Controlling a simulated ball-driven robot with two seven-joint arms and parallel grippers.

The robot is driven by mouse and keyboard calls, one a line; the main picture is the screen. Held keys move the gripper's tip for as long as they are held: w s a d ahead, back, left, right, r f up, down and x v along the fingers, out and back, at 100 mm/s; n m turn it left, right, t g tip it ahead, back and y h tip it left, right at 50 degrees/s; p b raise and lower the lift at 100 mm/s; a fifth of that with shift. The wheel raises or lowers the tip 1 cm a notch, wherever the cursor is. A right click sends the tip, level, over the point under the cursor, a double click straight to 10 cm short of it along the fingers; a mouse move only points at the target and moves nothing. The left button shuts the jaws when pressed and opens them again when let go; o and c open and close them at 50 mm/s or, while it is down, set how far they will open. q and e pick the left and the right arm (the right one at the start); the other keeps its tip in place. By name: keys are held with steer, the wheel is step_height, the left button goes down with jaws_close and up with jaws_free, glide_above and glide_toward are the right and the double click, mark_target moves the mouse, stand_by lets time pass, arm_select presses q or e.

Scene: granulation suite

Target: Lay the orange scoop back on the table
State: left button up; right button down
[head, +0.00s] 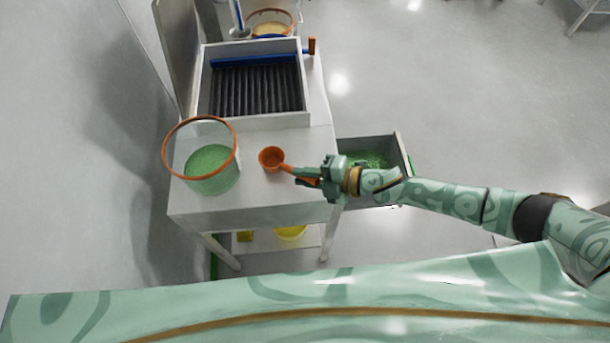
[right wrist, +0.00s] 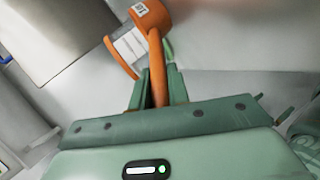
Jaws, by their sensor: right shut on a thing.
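The orange scoop (head: 271,158) is over the front part of the white table (head: 262,192), just right of a clear tub. My right gripper (head: 308,176) is shut on the scoop's handle, and the cup points left, away from the gripper. In the right wrist view the orange handle (right wrist: 157,80) runs up from between the fingers to the cup. I cannot tell whether the scoop touches the table or is a little above it. My left gripper is not in view.
The clear tub (head: 236,172) has an orange rim and green powder inside. A tray of dark bars (head: 202,90) stands behind it. An open bin (head: 405,155) with green granules adjoins the table's right side. The tabletop in front of the scoop is clear.

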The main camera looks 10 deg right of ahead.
steer(key=c, duration=1.8)
jaws_free()
steer(key=shift+f, duration=0.15)
steer(key=o, duration=0.5)
steer(key=shift+c, duration=0.2)
steer(key=shift+r, duration=0.3)
steer(key=p+v, duration=0.1)
steer(key=v, duration=1.1)
